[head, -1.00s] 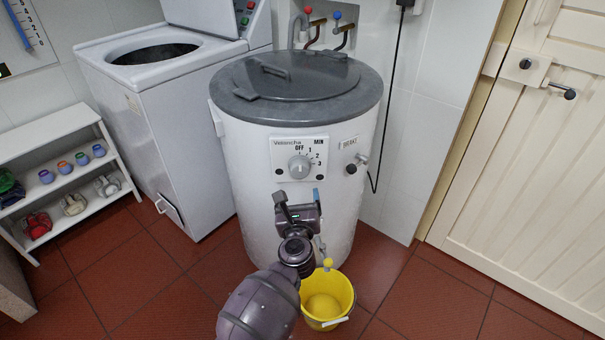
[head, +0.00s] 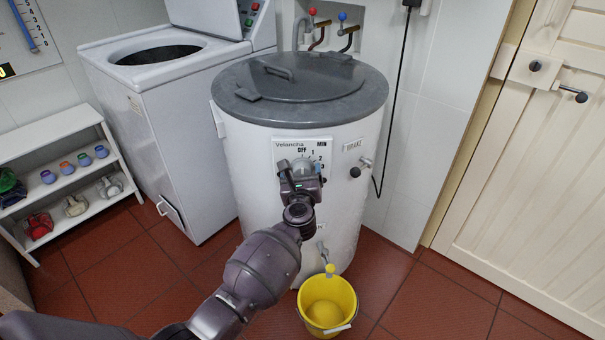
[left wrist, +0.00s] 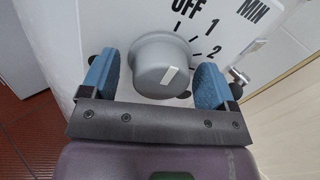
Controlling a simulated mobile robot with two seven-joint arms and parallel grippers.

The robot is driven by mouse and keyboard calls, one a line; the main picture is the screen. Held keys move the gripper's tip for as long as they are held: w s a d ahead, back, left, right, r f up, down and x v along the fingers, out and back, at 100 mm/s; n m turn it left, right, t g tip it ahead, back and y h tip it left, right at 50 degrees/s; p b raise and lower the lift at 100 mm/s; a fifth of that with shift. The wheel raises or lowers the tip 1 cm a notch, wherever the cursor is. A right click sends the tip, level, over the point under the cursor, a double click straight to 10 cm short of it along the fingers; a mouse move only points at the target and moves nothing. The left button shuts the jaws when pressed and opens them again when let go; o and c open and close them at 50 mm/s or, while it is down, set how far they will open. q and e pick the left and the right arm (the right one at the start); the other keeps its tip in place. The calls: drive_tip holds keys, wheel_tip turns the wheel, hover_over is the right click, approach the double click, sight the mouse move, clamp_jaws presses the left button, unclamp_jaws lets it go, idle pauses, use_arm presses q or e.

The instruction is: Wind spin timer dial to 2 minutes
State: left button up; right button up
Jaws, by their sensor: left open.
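The spin timer dial (left wrist: 158,66) is a grey knob on the white panel (head: 285,150) at the front of the white round spinner (head: 250,185). In the left wrist view its pale pointer mark is turned to the lower right of OFF, below the 2. My left gripper (left wrist: 156,85) is open, with one blue-padded finger on each side of the dial; gaps show between pads and knob. In the head view my left gripper (head: 300,170) covers most of the dial. My right gripper is not in view.
The spinner has a grey lid (head: 310,90) and a brake knob (head: 355,172) to the right of the panel. A yellow bucket (head: 345,290) stands on the floor below. A white washing machine (head: 165,125) is at left.

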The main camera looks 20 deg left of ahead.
use_arm(q)
drive_tip(key=c, duration=0.9)
